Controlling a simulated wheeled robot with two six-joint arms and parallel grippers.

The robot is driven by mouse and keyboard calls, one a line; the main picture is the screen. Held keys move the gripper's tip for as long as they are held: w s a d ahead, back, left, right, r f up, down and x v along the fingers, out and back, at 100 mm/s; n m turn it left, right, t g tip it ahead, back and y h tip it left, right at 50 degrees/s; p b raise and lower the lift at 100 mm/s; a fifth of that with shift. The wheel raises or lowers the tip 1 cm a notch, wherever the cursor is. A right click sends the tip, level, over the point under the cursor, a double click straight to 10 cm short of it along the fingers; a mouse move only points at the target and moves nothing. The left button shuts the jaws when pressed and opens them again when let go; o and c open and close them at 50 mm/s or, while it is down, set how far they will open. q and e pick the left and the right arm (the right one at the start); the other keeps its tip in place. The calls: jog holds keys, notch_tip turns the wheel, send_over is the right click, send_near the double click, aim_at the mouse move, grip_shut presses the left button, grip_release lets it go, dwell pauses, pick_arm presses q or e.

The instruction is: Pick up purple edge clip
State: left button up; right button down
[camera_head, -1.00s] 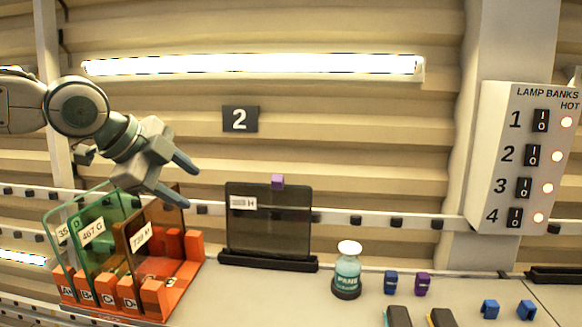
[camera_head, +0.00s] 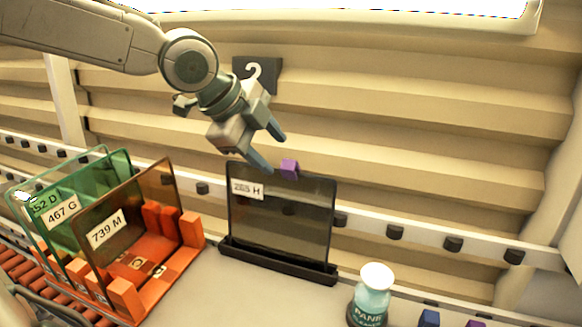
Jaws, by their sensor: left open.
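A purple edge clip (camera_head: 289,168) sits on the top edge of a dark tinted pane (camera_head: 285,225) labelled H, which stands upright in a black base (camera_head: 270,262). My left gripper (camera_head: 272,152) is open and empty. Its two blue-grey fingers point down and right, just above and left of the clip in the picture. Whether a finger touches the pane or clip I cannot tell. My right gripper is not in view. Another purple item (camera_head: 475,323) is cut off at the bottom edge.
An orange rack (camera_head: 170,275) with green and brown panes stands at the left. A teal bottle (camera_head: 370,295) with a white cap stands right of the pane. A blue clip (camera_head: 429,318) lies farther right. A ribbed wall with a rail is behind.

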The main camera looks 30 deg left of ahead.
aim_at(287, 164)
pick_arm(q)
jog(key=shift+w+d+f, duration=0.1)
jog(key=shift+w+f, duration=0.25)
jog(key=shift+f, duration=0.05)
jog(key=shift+w+d+f, duration=0.15)
jog(key=shift+w+f, duration=0.2)
jog(key=shift+w, duration=0.05)
jog(key=shift+w+f, duration=0.15)
jog(key=shift+f, duration=0.1)
jog(key=x, duration=0.3)
jog(key=shift+w+f, duration=0.2)
jog(key=shift+f, duration=0.05)
jog(key=shift+w+d+f, duration=0.15)
jog(key=shift+w, duration=0.1)
jog(key=shift+s, duration=0.15)
jog(key=shift+c, duration=0.6)
jog(key=c, duration=0.4)
grip_shut()
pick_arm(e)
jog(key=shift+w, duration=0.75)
